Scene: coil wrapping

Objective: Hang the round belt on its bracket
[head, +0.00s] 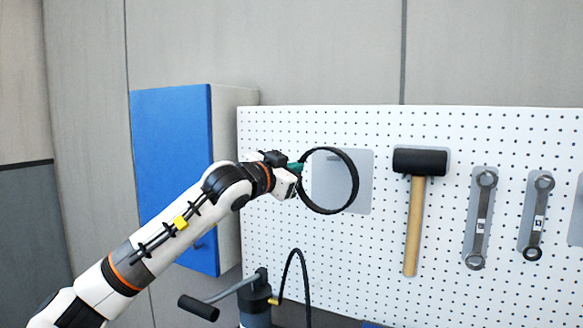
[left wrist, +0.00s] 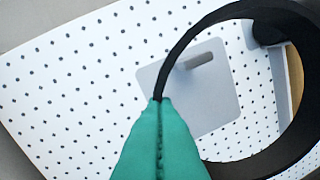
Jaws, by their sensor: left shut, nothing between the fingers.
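The round belt (head: 357,184) is a black ring, upright in front of the pegboard; it fills the right of the left wrist view (left wrist: 300,140). Its bracket (head: 366,165) is a grey plate on the pegboard, partly behind the ring in the head view. In the left wrist view a short grey peg sticks out from the bracket plate (left wrist: 217,95), seen through the ring. My left gripper (head: 299,167) has green fingers, shut together, at the ring's left edge. In the left wrist view the belt's thin edge meets the fingertips (left wrist: 158,103); no belt shows between them. My right gripper is out of view.
A black-headed mallet (head: 413,225) and wrenches (head: 480,220) hang right of the bracket on the white pegboard (head: 270,225). A blue-fronted cabinet (head: 172,165) stands left. Below are a device with a handle (head: 255,305) and a black hose (head: 305,280).

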